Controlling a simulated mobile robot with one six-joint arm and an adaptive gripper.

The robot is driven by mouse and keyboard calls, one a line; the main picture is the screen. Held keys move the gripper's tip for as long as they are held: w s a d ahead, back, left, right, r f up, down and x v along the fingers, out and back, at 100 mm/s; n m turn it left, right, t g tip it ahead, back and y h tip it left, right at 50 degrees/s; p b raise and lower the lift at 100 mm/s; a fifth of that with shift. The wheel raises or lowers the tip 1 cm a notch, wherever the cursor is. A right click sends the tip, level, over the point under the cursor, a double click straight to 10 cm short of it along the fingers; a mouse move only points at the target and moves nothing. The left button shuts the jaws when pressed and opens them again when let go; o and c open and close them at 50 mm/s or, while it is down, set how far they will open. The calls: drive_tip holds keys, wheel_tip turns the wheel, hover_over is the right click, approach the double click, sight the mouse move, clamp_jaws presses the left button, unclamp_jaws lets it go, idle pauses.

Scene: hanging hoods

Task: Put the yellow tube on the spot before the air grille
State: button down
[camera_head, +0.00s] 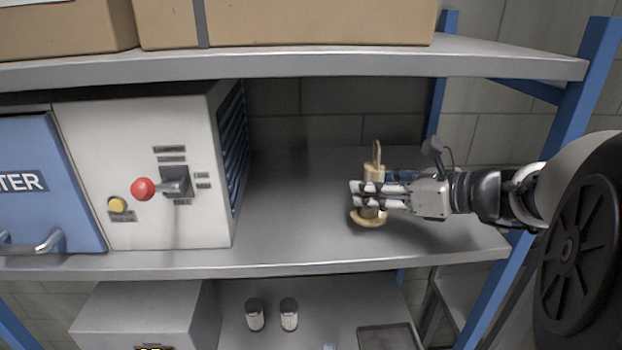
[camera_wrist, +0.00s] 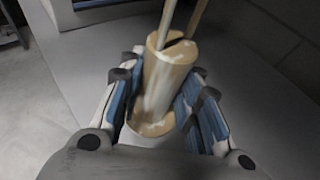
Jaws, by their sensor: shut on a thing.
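The yellow tube (camera_head: 376,172) is a brass-yellow cylinder with a thin loop on top and a wide round foot. It is upright over the middle shelf, toward its right side. My gripper (camera_head: 368,194) reaches in from the right and is shut on the tube's middle. In the wrist view the tube (camera_wrist: 165,80) stands between the blue-padded fingers (camera_wrist: 158,105). I cannot tell whether its foot touches the shelf. The air grille (camera_head: 233,140) is the dark slatted side of the white box, left of the tube. No marked spot is visible before it.
The bare middle shelf (camera_head: 290,210) lies between grille and tube. An upper shelf (camera_head: 300,62) with cardboard boxes (camera_head: 300,22) hangs overhead. A blue post (camera_head: 545,180) stands at right.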

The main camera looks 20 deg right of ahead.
drive_tip(key=w, duration=0.1)
drive_tip(key=w+a, duration=0.1)
drive_tip(key=w, duration=0.1)
drive_tip(key=shift+w+a, duration=0.2)
drive_tip(key=shift+a, duration=0.2)
drive_tip(key=shift+f, duration=1.8)
drive_tip(key=c, duration=1.2)
unclamp_jaws()
drive_tip(key=shift+f, duration=0.15)
